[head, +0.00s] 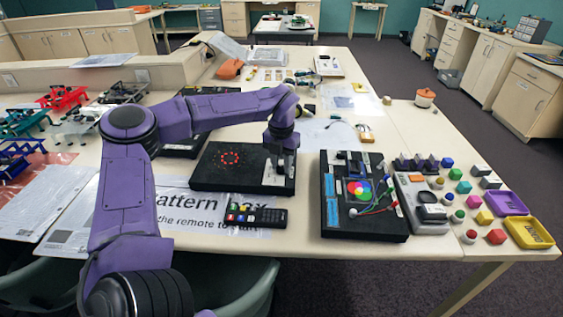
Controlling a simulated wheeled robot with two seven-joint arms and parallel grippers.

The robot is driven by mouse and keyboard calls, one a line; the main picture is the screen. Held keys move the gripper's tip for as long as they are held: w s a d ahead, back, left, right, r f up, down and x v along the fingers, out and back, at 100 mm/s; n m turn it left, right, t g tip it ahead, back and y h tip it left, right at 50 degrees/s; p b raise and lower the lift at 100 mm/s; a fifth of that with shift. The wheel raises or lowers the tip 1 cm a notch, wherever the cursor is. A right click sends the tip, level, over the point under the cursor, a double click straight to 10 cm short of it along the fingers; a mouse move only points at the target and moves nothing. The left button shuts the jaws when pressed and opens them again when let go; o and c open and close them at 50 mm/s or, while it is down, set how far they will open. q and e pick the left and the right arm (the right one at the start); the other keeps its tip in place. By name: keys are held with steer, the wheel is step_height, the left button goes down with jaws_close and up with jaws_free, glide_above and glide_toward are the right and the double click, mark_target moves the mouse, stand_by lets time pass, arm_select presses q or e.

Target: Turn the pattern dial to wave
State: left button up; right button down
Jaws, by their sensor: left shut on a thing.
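A flat black box (215,180) with a ring of red lights (230,158) on its top lies on the table, left of the middle of the head view. My left arm reaches over it from the left. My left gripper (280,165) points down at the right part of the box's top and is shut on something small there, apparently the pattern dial. The fingers hide the dial, so I cannot read its setting. A sheet with large "Pattern Box" lettering (175,212) lies in front of the box. My right gripper is out of view.
A black remote (256,216) lies just in front of the box. To the right is a black board with a colour wheel and wires (345,222), then a grey device (415,190), several coloured blocks and two trays (530,233). Coloured frames (62,97) stand at left.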

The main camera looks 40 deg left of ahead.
mark_target(281, 167)
arm_select(q)
steer(key=shift+s+f, duration=0.2)
steer(key=shift+f, duration=0.1)
steer(key=o, duration=1.1)
steer(key=shift+w+r, duration=0.1)
steer(key=shift+r, duration=0.1)
steer(key=shift+w+r, duration=0.1)
steer(key=shift+r, duration=0.25)
step_height(281, 167, up, 10)
steer(key=shift+a+f+b, duration=0.1)
steer(key=shift+f+b, duration=0.1)
steer(key=shift+b, duration=0.55)
steer(key=shift+r, duration=0.1)
